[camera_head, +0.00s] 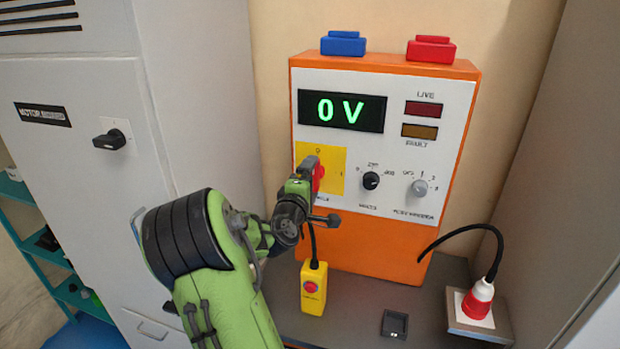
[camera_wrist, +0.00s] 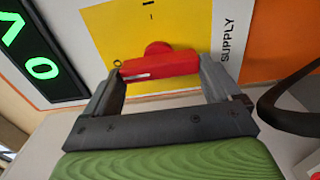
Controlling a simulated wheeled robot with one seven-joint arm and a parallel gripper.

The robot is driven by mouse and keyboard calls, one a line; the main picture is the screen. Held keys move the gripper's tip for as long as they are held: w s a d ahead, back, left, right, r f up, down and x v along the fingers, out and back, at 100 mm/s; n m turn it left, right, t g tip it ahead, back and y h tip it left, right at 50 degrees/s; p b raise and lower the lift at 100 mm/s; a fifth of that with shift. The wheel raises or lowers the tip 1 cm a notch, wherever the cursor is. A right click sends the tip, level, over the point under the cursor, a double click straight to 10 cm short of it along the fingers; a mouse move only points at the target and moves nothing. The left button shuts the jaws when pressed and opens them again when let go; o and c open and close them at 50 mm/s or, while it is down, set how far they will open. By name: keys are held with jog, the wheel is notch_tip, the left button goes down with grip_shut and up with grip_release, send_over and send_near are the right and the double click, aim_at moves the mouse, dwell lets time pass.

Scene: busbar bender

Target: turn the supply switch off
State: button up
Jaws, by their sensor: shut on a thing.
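The supply switch is a red rotary handle (camera_head: 319,177) on a yellow plate (camera_head: 335,160) at the lower left of the white panel. My gripper (camera_head: 304,178) reaches it from the left and covers much of it. In the wrist view my gripper (camera_wrist: 160,72) is shut on the red handle (camera_wrist: 165,66), one finger at each end. The handle lies lengthwise between the fingers, with one end beside the plate's 0 mark (camera_wrist: 117,63). The label SUPPLY (camera_wrist: 229,37) is beyond the other finger. The green display (camera_head: 341,111) reads 0 V.
LIVE (camera_head: 423,109) and FAULT (camera_head: 419,132) lamps look dark. A black knob (camera_head: 371,181) and a grey knob (camera_head: 419,187) are right of the switch. A red plug (camera_head: 478,298) with a black cable stands lower right.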

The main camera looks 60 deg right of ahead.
jog(key=shift+f, duration=0.15)
jog(key=o, duration=0.8)
jog(key=shift+c, duration=0.2)
jog(key=s+a+b, duration=0.2)
jog(key=a+b, duration=0.3)
jog(key=a, duration=1)
jog(key=shift+s+a, duration=0.2)
jog(key=shift+a, duration=0.1)
